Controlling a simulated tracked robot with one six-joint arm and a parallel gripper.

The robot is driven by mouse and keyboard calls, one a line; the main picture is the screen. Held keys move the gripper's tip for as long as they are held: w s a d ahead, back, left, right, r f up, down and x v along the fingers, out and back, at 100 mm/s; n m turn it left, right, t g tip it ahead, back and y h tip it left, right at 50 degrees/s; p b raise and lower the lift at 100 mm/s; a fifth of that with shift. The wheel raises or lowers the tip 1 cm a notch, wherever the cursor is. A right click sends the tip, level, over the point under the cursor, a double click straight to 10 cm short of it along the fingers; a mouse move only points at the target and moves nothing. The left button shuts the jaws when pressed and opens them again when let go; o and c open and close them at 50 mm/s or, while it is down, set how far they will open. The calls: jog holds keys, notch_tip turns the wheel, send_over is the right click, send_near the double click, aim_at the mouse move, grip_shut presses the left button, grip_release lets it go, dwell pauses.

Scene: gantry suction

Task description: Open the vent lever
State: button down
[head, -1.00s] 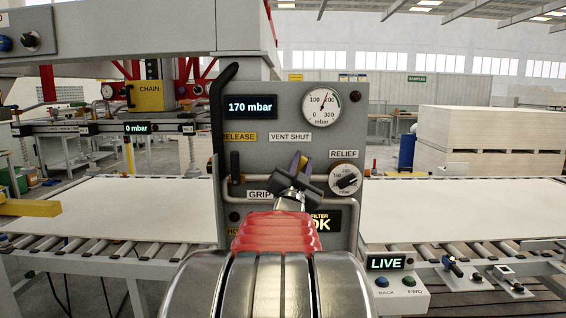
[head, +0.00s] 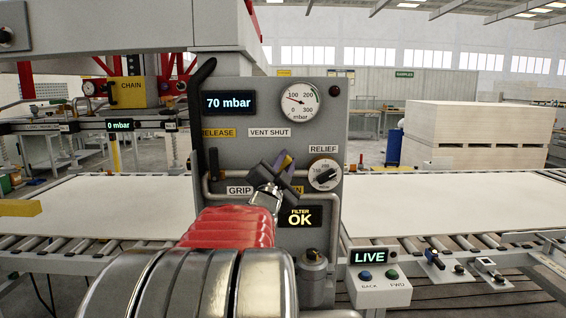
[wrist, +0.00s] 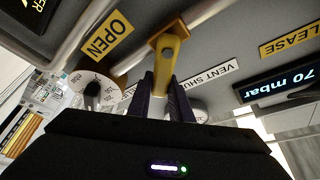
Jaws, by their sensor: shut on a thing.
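The vent lever (wrist: 166,52) is yellow and shows in the wrist view, mounted on a pipe between the OPEN label (wrist: 106,38) and the VENT SHUT label (wrist: 207,77). My gripper (wrist: 163,92) has its purple fingers on either side of the lever, shut on it. In the head view my gripper (head: 276,172) is in front of the grey panel (head: 240,150), below the VENT SHUT label, and hides most of the lever. The display (head: 228,104) reads 70 mbar.
The relief dial (head: 325,175) is close to the right of my gripper. A pipe (head: 225,200) runs beside it, and a filter display (head: 300,216) reading OK is below. White sheets (head: 440,205) lie on rollers at both sides. A LIVE control box (head: 378,285) stands at lower right.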

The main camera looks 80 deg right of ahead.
jog(key=shift+w, duration=0.1)
jog(key=c, duration=1.8)
grip_release()
jog(key=shift+o, duration=1.1)
jog(key=shift+a, duration=0.1)
jog(key=v, duration=1.3)
jog(key=shift+a, duration=0.35)
jog(key=shift+f, duration=0.1)
